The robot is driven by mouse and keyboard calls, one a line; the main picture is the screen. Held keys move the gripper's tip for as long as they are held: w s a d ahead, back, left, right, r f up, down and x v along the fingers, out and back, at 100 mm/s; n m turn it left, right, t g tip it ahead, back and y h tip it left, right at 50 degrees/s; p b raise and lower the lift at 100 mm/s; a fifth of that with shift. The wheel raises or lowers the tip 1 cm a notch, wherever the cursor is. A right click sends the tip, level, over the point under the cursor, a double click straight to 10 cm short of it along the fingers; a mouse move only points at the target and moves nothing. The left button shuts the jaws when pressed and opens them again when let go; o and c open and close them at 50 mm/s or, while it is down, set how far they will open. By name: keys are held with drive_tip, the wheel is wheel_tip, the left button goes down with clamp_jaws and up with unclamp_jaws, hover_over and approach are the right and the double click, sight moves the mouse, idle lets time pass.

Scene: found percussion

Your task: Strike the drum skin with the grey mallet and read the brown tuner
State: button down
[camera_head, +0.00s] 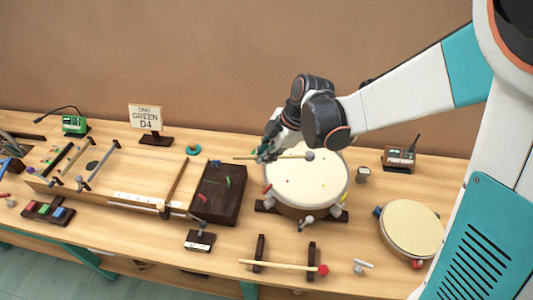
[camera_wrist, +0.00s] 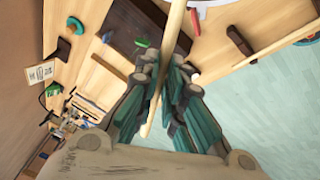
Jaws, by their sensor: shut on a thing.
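My gripper (camera_head: 266,151) is shut on the pale wooden shaft of the grey mallet (camera_head: 310,155). The shaft lies roughly level, with its grey head to the right over the far part of the large drum's pale skin (camera_head: 312,183). I cannot tell whether the head touches the skin. In the wrist view the mallet shaft (camera_wrist: 173,25) runs between my fingers (camera_wrist: 166,75); its head is not in that view. The large drum (camera_head: 295,210) stands on a dark base. A brown box, apparently the brown tuner (camera_head: 398,158), stands at the back right; its reading is too small to tell.
A dark box (camera_head: 219,193) lies left of the drum. A smaller drum (camera_head: 411,229) is at right. A red-headed mallet (camera_head: 285,265) rests on supports in front.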

wheel_tip(320, 180, down, 6)
drive_tip(key=d+f+y+b, duration=0.1)
drive_tip(key=d+y+b, duration=0.1)
drive_tip(key=b, duration=0.5)
drive_tip(key=shift+g, duration=0.3)
drive_tip(key=r+p, duration=0.1)
drive_tip(key=r, duration=0.1)
drive_tip(key=r+p, duration=0.2)
drive_tip(key=r, duration=0.1)
drive_tip(key=r+p, duration=0.2)
drive_tip(key=shift+w+a+r, duration=0.15)
drive_tip(key=shift+w+r, duration=0.1)
drive_tip(key=shift+w, duration=0.05)
drive_tip(key=shift+f, duration=0.1)
drive_tip(key=shift+f, duration=0.1)
idle(0.6)
